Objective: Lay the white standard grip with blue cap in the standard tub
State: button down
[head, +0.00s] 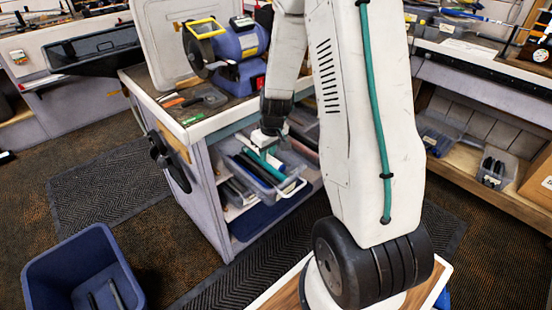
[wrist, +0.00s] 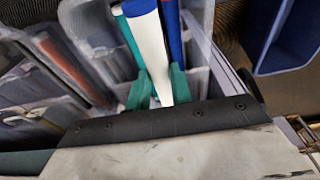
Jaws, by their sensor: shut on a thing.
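My gripper (head: 268,142) reaches down at a clear tub (head: 290,188) on the shelf under the bench. In the wrist view its green fingers (wrist: 158,92) are shut on the white grip with blue cap (wrist: 150,50), the cap at the far end. A teal grip (wrist: 128,40) lies close on its left and a blue grip (wrist: 174,35) on its right, both in the clear tub. I cannot tell whether the white grip touches them. I read no label that marks the standard tub.
A blue bin (head: 70,258) with dark grips inside stands on the floor at lower left. A bench grinder (head: 238,48) and small tools sit on the bench top. More clear tubs (head: 492,168) stand on the right shelf. Floor between bin and bench is clear.

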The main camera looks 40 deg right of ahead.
jog(key=shift+w+f, duration=0.2)
jog(key=shift+w, duration=0.25)
jog(key=shift+w+f, duration=0.2)
jog(key=shift+w, duration=0.25)
notch_tip(320, 180, down, 5)
jog(key=shift+r, duration=0.2)
jog(key=shift+f, duration=1.55)
jog(key=c, duration=1.2)
grip_release()
jog(key=shift+o, duration=0.2)
